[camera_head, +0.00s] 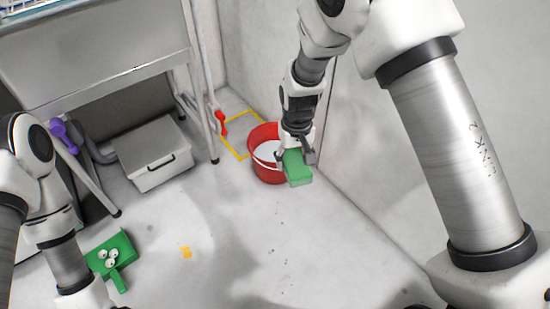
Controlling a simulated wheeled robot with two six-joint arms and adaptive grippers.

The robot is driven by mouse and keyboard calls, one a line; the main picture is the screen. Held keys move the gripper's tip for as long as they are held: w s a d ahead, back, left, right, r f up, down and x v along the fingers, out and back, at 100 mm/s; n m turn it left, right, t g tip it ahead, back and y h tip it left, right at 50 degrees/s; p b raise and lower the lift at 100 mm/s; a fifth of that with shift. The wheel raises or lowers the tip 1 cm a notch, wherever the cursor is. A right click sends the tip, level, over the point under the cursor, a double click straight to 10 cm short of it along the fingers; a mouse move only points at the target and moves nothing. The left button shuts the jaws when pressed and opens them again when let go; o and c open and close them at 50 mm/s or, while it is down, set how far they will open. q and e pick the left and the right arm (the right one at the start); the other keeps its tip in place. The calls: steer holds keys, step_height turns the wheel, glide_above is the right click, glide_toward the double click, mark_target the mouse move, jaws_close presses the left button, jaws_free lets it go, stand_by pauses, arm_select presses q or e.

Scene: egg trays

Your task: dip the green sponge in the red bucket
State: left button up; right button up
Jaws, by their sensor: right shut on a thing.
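The red bucket (258,172) stands on the floor near the right-hand wall. It has a pale inside, and whether it holds liquid I cannot tell. My right gripper (297,160) is shut on the green sponge (298,174). The sponge hangs below the gripper and overlaps the bucket's right rim in the picture. Whether it is above, beside or touching the rim I cannot tell. My left arm comes in at the lower left, and its gripper is out of the frame.
A green dustpan (122,240) with several small white round things lies on the floor at the lower left. A yellow patch (186,252) lies near it. A grey box (155,160) stands under the metal sink table (95,55). A yellow floor outline (230,150) lies behind the bucket.

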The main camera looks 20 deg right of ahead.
step_height(320, 180, down, 32)
steer(key=b, duration=1.4)
stand_by(0.8)
stand_by(1.9)
step_height(320, 180, up, 4)
steer(key=p, duration=0.3)
steer(key=shift+p, duration=0.3)
steer(key=shift+r, duration=0.1)
